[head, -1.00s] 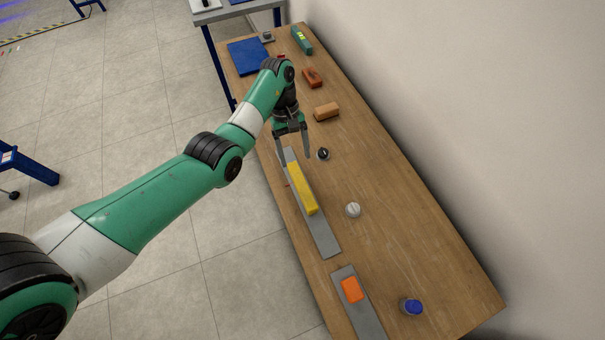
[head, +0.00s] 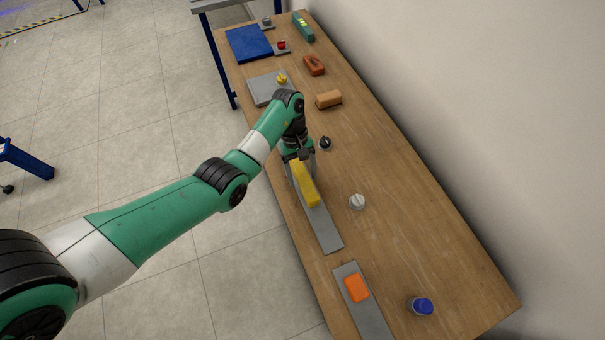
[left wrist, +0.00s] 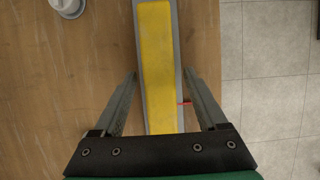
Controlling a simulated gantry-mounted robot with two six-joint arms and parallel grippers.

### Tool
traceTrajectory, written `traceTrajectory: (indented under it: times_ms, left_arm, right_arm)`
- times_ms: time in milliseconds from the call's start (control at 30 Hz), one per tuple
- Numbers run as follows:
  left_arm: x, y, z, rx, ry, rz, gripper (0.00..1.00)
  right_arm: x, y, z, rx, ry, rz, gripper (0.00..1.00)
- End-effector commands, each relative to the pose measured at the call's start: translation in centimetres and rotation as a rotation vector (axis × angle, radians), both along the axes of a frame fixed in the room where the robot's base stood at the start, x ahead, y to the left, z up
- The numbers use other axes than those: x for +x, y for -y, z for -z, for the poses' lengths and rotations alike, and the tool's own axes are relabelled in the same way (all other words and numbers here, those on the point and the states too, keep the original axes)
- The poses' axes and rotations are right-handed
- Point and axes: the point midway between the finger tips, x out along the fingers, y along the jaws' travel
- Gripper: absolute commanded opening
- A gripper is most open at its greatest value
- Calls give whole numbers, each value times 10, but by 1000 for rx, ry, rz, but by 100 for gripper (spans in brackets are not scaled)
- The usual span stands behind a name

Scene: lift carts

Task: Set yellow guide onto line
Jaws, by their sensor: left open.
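The yellow guide (head: 310,192) is a long bar lying lengthwise on a long grey plate (head: 324,234) near the table's left edge. It also shows in the left wrist view (left wrist: 157,60), running between my fingers. My left gripper (head: 302,172) is open, with its fingers on either side of the guide and gaps visible on both sides. It shows in the left wrist view too (left wrist: 160,73). A short red line (left wrist: 184,102) sticks out at the plate's edge beside the guide; any further part is hidden. My right gripper is not in view.
An orange block (head: 357,288) lies on a second grey plate (head: 371,318). A white-grey knob (head: 357,202), a black knob (head: 325,143) and a blue-capped item (head: 422,306) stand to the right. Tan block (head: 328,99) lies farther back. A wall borders the table's right side.

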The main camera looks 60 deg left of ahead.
Motion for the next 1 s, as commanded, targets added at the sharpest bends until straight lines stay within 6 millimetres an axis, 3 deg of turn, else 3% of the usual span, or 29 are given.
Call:
traceTrajectory:
  times_ms: [67, 467, 1000]
  left_arm:
    - [0, 0, 0, 0, 0, 0, 73]
    - [0, 0, 0, 0, 0, 0, 1]
    - [0, 0, -1, 0, 0, 0, 0]
  right_arm:
    - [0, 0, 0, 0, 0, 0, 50]
    - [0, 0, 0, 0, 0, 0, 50]
    - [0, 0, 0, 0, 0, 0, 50]
